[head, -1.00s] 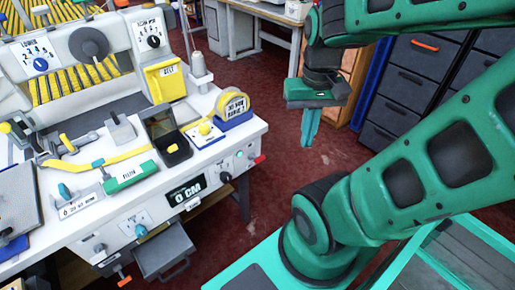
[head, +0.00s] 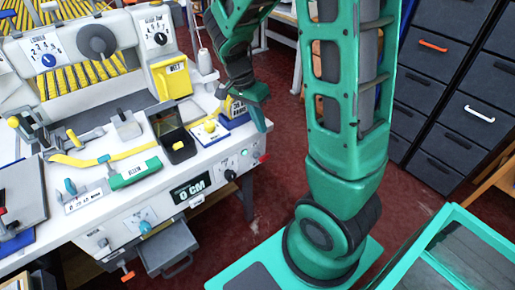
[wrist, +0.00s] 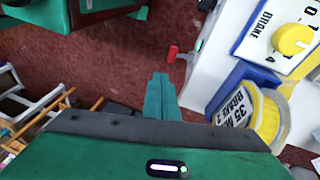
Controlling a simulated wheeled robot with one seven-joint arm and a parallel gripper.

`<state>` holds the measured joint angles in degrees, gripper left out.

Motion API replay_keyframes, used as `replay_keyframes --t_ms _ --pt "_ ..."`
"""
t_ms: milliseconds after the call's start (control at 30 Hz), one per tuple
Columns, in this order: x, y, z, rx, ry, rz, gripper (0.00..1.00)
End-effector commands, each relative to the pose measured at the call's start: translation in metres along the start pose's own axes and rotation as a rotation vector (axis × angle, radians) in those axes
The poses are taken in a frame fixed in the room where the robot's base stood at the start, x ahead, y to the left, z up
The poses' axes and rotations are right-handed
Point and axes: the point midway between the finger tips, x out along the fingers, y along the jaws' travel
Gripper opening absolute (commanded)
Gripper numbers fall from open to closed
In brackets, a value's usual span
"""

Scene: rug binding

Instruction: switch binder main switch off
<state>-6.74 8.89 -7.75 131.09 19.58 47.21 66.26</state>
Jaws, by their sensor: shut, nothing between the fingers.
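The binder (head: 90,225) is a white machine bench on the left of the head view. A red-tipped handle (head: 262,157) sticks out at its right front corner. In the wrist view the red handle (wrist: 172,54) stands out from the white side, beside a small green light (wrist: 199,45). A black round knob (head: 230,175) is on the front panel. I cannot read which control is labelled main switch. My gripper (head: 262,118) is shut and empty, above the bench's right corner, apart from the handle. In the wrist view its fingers (wrist: 158,95) point toward the handle's side.
A yellow tape roll in a blue holder (wrist: 262,108) is close to the right of my gripper. A yellow brake dial (wrist: 292,38) is on the bench top. Dark drawer cabinets (head: 440,90) stand at the right. Red floor is free beside the bench.

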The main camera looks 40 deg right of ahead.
Motion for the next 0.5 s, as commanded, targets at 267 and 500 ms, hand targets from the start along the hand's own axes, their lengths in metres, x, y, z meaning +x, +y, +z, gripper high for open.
replay_keyframes --t_ms 267,500 --pt "0.02 -0.038 0.018 0.145 0.053 0.013 0.0" --pt "0.021 -0.04 0.019 0.159 0.056 0.013 0.0"
